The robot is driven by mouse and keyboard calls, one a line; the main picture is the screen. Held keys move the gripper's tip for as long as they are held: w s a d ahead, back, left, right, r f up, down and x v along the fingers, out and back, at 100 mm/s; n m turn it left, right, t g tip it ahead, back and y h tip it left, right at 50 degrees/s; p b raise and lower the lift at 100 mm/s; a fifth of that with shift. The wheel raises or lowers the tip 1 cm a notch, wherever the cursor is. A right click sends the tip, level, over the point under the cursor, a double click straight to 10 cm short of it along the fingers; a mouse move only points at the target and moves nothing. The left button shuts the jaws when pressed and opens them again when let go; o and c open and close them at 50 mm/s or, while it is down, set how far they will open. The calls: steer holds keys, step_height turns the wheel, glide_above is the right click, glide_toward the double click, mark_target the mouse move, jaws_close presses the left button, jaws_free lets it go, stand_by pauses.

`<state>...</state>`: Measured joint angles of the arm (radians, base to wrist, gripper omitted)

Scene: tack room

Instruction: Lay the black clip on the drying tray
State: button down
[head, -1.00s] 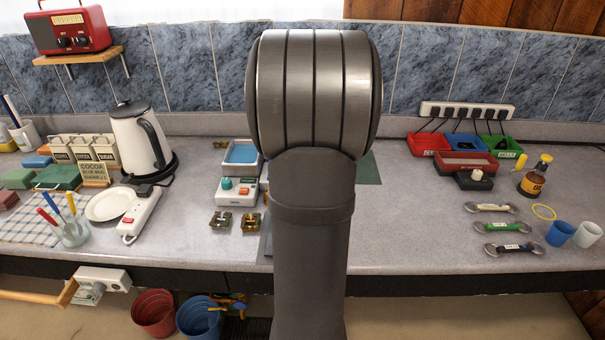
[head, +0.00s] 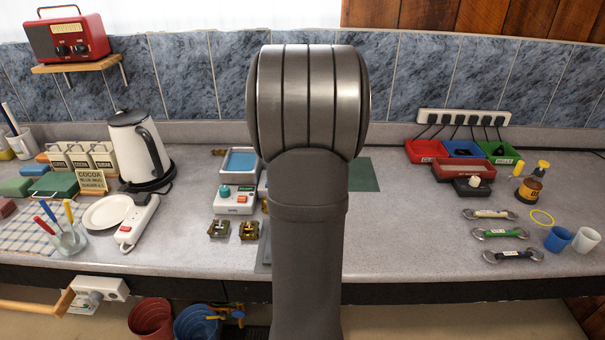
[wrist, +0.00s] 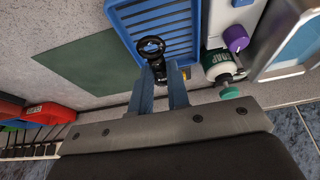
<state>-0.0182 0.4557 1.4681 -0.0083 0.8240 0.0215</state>
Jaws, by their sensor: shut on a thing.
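In the wrist view my gripper (wrist: 161,70) has two blue-grey fingers shut on the black clip (wrist: 152,46). The clip shows a round black ring beyond the fingertips, with a dark body between them. Behind it is the blue ribbed drying tray (wrist: 178,22). The clip overlaps the tray's edge in this view; I cannot tell whether they touch. In the head view my arm hides the gripper, the clip and the drying tray.
In the wrist view a soap bottle (wrist: 217,66) with a green top and a purple knob (wrist: 235,38) stand close beside the tray. A green mat (wrist: 85,68) lies flat on the other side.

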steer(key=shift+w+a+f, duration=0.25)
steer(key=shift+a+f, duration=0.1)
steer(key=shift+a, duration=0.05)
steer(key=shift+f, duration=1.9)
steer(key=shift+f, duration=0.15)
steer(key=c, duration=1.4)
jaws_free()
steer(key=v, duration=1.2)
